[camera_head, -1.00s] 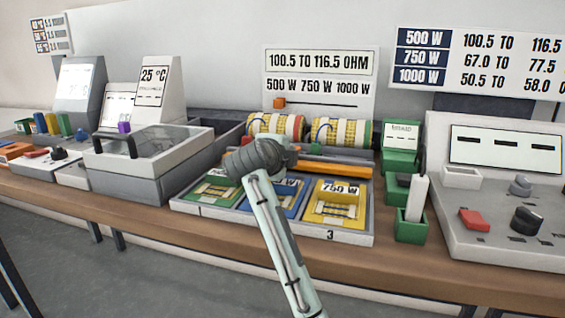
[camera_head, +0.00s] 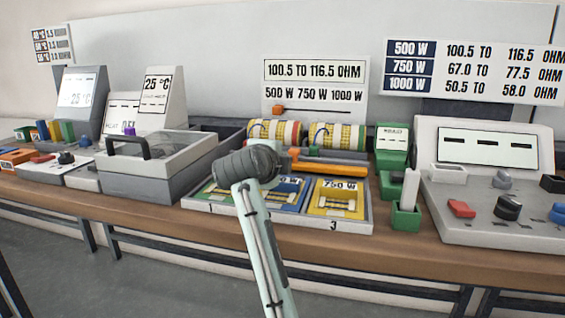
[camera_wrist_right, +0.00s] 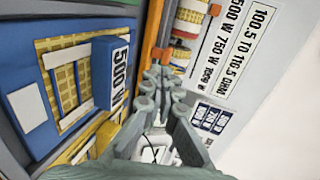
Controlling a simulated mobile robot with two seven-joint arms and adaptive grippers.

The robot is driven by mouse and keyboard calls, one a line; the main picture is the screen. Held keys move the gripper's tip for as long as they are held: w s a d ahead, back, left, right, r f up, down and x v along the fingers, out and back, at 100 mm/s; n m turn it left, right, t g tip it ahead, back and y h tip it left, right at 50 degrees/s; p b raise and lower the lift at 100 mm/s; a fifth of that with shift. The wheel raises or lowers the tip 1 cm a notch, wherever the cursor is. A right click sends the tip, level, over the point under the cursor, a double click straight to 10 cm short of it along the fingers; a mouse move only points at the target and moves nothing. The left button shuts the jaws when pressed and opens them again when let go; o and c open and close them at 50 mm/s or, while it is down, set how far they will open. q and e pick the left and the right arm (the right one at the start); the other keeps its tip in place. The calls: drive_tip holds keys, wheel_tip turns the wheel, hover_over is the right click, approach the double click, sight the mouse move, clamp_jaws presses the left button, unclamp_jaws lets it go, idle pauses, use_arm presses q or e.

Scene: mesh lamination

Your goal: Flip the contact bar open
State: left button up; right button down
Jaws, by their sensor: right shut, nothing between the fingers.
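An orange bar (camera_head: 330,169), which looks like the contact bar, lies across the back of the numbered tray unit (camera_head: 352,224), in front of the mesh rolls. It also shows in the right wrist view (camera_wrist_right: 152,32), running beside my fingers. My right gripper (camera_wrist_right: 172,78) is shut and empty, with its fingertips close to the bar; I cannot tell whether they touch it. In the head view my right wrist hides the bar's left end and most of my gripper. My left gripper is in neither view.
Two yellow mesh rolls (camera_head: 337,138) stand behind the bar. Mesh panels, one a yellow 750 W panel (camera_head: 338,198), lie in front. A green holder (camera_head: 404,217) and a grey meter console (camera_head: 478,214) stand to the right; a lidded grey box (camera_head: 150,186) stands to the left.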

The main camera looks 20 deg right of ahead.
drive_tip(key=v, duration=0.5)
drive_tip(key=shift+s+a, duration=0.1)
drive_tip(key=shift+s, duration=0.3)
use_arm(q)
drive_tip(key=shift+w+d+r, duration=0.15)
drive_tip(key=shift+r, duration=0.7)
use_arm(e)
drive_tip(key=shift+r, duration=0.1)
drive_tip(key=shift+s+a, duration=0.1)
